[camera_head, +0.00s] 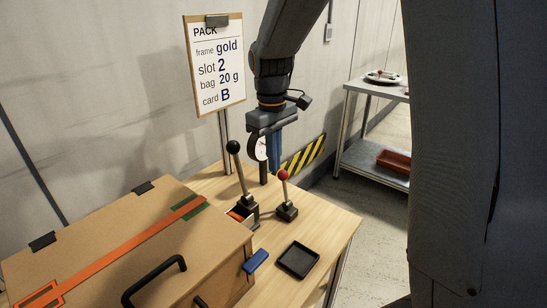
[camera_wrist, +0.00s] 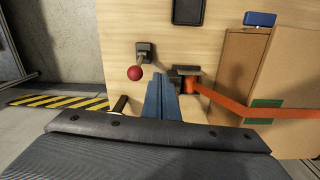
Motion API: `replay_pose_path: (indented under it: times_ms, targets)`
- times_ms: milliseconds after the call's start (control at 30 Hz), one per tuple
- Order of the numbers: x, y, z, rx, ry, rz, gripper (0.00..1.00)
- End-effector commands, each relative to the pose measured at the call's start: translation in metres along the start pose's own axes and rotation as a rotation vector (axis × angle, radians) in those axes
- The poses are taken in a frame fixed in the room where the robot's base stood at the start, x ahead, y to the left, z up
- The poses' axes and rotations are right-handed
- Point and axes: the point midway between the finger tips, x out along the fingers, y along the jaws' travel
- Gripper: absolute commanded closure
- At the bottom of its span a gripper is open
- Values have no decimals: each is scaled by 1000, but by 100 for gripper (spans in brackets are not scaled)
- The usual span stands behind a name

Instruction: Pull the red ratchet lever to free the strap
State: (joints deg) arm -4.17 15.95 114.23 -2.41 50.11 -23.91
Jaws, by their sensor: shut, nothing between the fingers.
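The red-knobbed lever (camera_head: 283,176) stands upright on a small dark base at the table's right side. Its red knob also shows in the wrist view (camera_wrist: 135,73), left of the fingers. The orange strap (camera_head: 140,239) runs over the cardboard box (camera_head: 90,240) into a dark housing beside a black-knobbed lever (camera_head: 234,148). In the wrist view the strap (camera_wrist: 230,106) enters the housing just right of the fingers. My gripper (camera_head: 275,165) is shut and empty, pointing down above the back of the table. Its blue fingertips (camera_wrist: 162,80) sit together, apart from the red knob.
A dial gauge (camera_head: 257,148) on a post stands close beside my gripper. A black tray (camera_head: 298,260) and a blue piece (camera_head: 255,261) are at the front. The sign board (camera_head: 216,65) stands behind. A metal shelf (camera_head: 375,155) is at the back right.

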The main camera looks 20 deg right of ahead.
Motion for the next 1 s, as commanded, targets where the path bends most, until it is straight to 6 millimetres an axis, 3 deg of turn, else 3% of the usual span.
replay_pose_path:
  times_ms: [33,100,300,767,1000]
  targets:
    - [-16,6,-22,-62,-2,5,100]
    - [-30,13,-44,-141,-10,10,100]
    - [-54,23,-81,-277,-23,19,100]
    - [-56,25,-87,-300,-25,20,100]
    - [-30,25,-85,-300,-28,18,100]
